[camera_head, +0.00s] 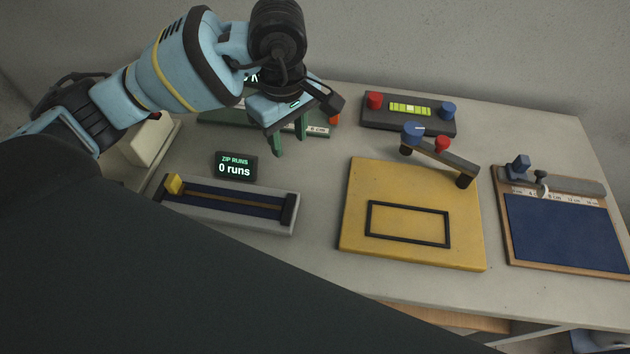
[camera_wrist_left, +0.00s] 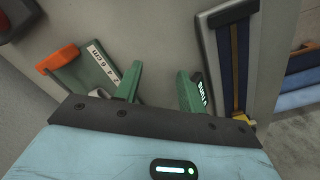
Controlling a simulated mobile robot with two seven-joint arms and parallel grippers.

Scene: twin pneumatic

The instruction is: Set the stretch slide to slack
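A green board (camera_head: 317,130) with a white centimetre scale and an orange block (camera_head: 334,119) at its right end is at the back of the table, partly hidden behind my left gripper (camera_head: 289,143). I take it for the stretch slide, but no label confirms this. In the left wrist view the orange block (camera_wrist_left: 57,57) and the scale (camera_wrist_left: 100,62) lie left of the fingers. My left gripper's green fingers (camera_wrist_left: 158,84) are apart with nothing between them, above the table. My right gripper is not in view.
A grey track with a yellow slider (camera_head: 174,184) lies in front, beside a "0 runs" display (camera_head: 236,168). A yellow board (camera_head: 412,195) with a dark bar (camera_head: 442,155) is at the middle. A level box (camera_head: 410,126) stands behind. A blue-topped board (camera_head: 565,232) is at right.

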